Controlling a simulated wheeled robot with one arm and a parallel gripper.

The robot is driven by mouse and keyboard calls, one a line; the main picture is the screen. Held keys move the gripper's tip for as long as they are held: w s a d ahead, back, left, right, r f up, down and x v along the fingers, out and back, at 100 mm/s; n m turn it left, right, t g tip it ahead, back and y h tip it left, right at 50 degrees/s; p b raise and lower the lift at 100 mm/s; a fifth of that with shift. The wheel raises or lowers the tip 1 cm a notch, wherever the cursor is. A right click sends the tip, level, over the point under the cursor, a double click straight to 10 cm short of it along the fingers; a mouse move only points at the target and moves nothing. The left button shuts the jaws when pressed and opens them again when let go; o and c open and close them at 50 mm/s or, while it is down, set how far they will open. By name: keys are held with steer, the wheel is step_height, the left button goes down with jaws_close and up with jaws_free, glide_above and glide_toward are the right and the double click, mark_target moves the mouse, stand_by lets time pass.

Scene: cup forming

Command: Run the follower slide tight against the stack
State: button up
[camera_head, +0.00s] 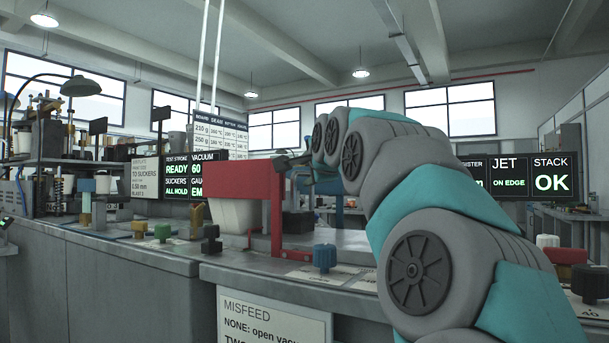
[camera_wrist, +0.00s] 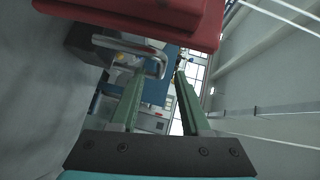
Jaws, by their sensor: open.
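My gripper (camera_wrist: 160,74) is open in the wrist view, its two green fingers spread with nothing clearly held between them. A bent metal handle (camera_wrist: 128,46) lies at the left fingertip; I cannot tell whether they touch. A red block (camera_wrist: 150,18) fills the top of that view. In the head view my gripper (camera_head: 297,162) is small and dark, just right of a red frame (camera_head: 276,195), partly hidden by my arm. A white tapered body (camera_head: 237,214) sits under the frame's red top. I cannot tell for certain which part is the follower slide, or see its gap to the stack.
A blue knob (camera_head: 325,257) and a black knob (camera_head: 211,243) stand on the grey counter's front (camera_head: 180,252). A sign headed MISFEED (camera_head: 268,318) hangs below. The right display (camera_head: 552,183) reads STACK OK. My arm covers much of the right side.

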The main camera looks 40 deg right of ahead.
steer(key=v, duration=0.4)
steer(key=shift+s, duration=0.15)
stand_by(0.4)
